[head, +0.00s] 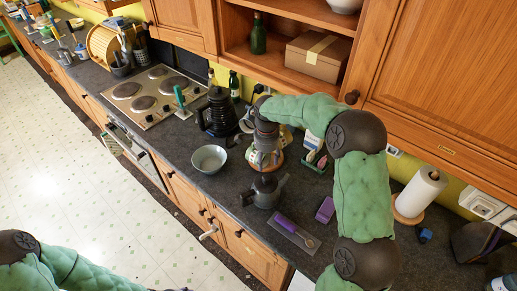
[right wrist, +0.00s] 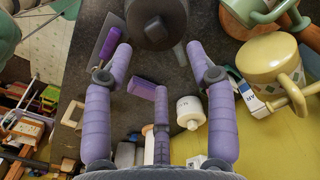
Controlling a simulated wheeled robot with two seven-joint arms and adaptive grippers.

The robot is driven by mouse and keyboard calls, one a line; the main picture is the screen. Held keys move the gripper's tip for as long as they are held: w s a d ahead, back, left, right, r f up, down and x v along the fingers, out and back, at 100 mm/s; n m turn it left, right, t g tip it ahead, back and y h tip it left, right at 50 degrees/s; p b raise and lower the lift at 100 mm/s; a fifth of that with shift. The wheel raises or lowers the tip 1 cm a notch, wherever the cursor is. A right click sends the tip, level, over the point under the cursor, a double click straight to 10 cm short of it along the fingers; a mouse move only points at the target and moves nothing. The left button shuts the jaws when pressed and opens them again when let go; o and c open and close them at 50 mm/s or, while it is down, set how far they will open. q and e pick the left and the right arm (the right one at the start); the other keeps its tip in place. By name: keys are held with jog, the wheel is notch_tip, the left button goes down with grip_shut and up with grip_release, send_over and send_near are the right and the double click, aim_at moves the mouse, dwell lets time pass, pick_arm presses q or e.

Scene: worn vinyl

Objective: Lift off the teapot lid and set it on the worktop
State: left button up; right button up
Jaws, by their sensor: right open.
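The dark grey teapot (head: 264,194) stands upright on the worktop (head: 235,183), with its lid (head: 267,181) on top. In the right wrist view the dark lid (right wrist: 156,24) lies at the top edge, beyond and between the fingertips, and is partly cut off. My right gripper (head: 266,147) is above and behind the teapot in the head view. Its two purple fingers (right wrist: 158,50) are spread apart with nothing held between them. A sliver of my left gripper (head: 170,289) shows at the bottom edge; its jaws are hidden.
A yellow pot (right wrist: 272,72) stands close beside the teapot, towards the wall. A metal bowl (head: 209,159) and a black kettle (head: 217,112) are to the left. A purple sponge (head: 325,210) and a grey board (head: 297,232) lie to the right. Some worktop in front of the bowl is bare.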

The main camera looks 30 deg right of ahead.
aim_at(266, 177)
jog(key=shift+s+f, duration=0.1)
jog(key=shift+s, duration=0.15)
notch_tip(266, 177, down, 10)
jog(key=shift+s+f, duration=0.1)
pick_arm(q)
jog(key=shift+s+r, duration=0.35)
jog(key=shift+s, duration=0.05)
pick_arm(e)
jog(key=c, duration=1.1)
jog(key=o, duration=1.1)
